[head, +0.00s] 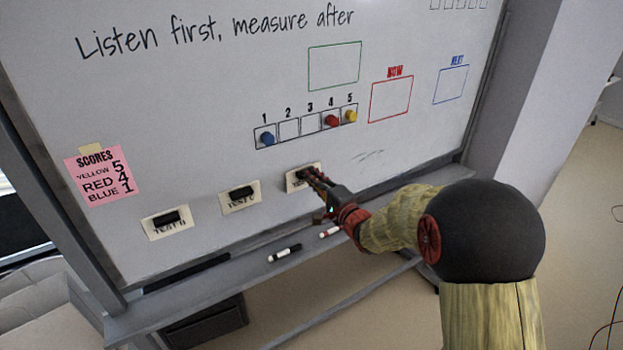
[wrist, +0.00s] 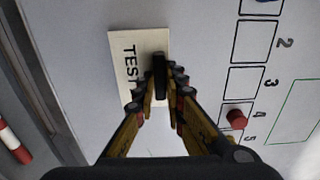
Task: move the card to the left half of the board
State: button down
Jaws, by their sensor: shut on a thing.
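The card (head: 293,185) is cream with black "TEST" lettering, its last letter hidden by my gripper. My gripper (head: 311,175) reaches in from the right. Its fingers (wrist: 161,90) are shut on the black bar, one on each side. I cannot tell whether the card touches the board.
Cards TEST C (head: 239,203) and TEST D (head: 167,231) hang to the left. A pink scores note (head: 99,176) is at far left. A numbered row (head: 288,129) holds blue, red and yellow magnets. Markers (head: 284,253) lie on the ledge (head: 215,290) below.

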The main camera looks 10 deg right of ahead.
jog(key=shift+w+a, duration=0.15)
jog(key=shift+w, duration=0.3)
dwell(0.6)
jog(key=c, duration=1.8)
grip_release()
jog(key=shift+o, duration=1.1)
jog(key=shift+o, duration=1)
jog(key=shift+s, duration=0.15)
jog(key=p+v, duration=0.1)
jog(key=v, duration=0.5)
jog(key=shift+s, duration=0.35)
